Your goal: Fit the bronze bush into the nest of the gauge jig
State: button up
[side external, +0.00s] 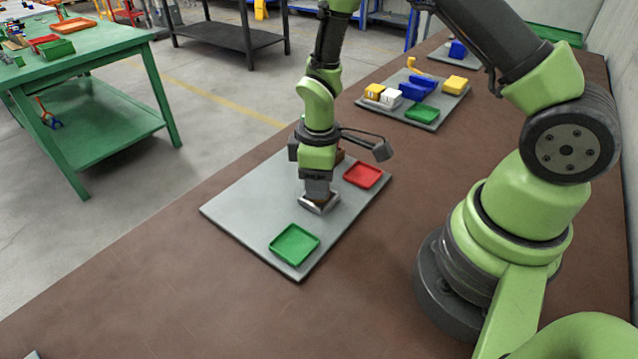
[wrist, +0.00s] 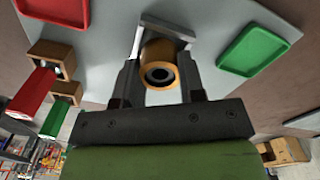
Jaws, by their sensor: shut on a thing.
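The bronze bush (wrist: 159,64) is a short orange-brown ring with a dark bore, seen end-on in the wrist view. My gripper (wrist: 160,80) is shut on it, with one dark finger on each side. The gauge jig (wrist: 167,27) is a pale metal piece with raised walls, just beyond the bush. In the side view the jig (side external: 319,205) lies on the grey plate directly under my gripper (side external: 318,189). The fingers hide most of the bush there. I cannot tell whether the bush is touching the nest or just above it.
A green tray (side external: 294,244) and a red tray (side external: 362,175) lie on the grey plate (side external: 245,207) on either side of the jig. In the wrist view, wooden blocks (wrist: 52,56) with red and green cylinders are at the left. A second plate (side external: 432,113) holds several coloured parts.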

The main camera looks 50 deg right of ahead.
jog(key=shift+f, duration=0.65)
jog(key=o, duration=1)
jog(key=shift+f, duration=0.1)
jog(key=s+a+r+m+t, duration=0.1)
jog(key=s+r+m+t, duration=0.1)
jog(key=r, duration=0.9)
jog(key=s+r+m+t, duration=0.1)
jog(key=s+r+m, duration=0.15)
jog(key=r, duration=0.95)
jog(key=shift+s+a+r+m+t+y, duration=0.35)
jog(key=shift+s+r+m+t, duration=0.5)
jog(key=shift+s, duration=0.75)
jog(key=shift+s+a+r+m+t+y, duration=0.25)
jog(key=shift+s+r+m+t, duration=0.3)
jog(key=shift+s+r+m, duration=0.8)
jog(key=shift+s+a+r+m+t+y, duration=0.35)
jog(key=shift+s+r+m+t, duration=0.3)
jog(key=shift+s, duration=1.25)
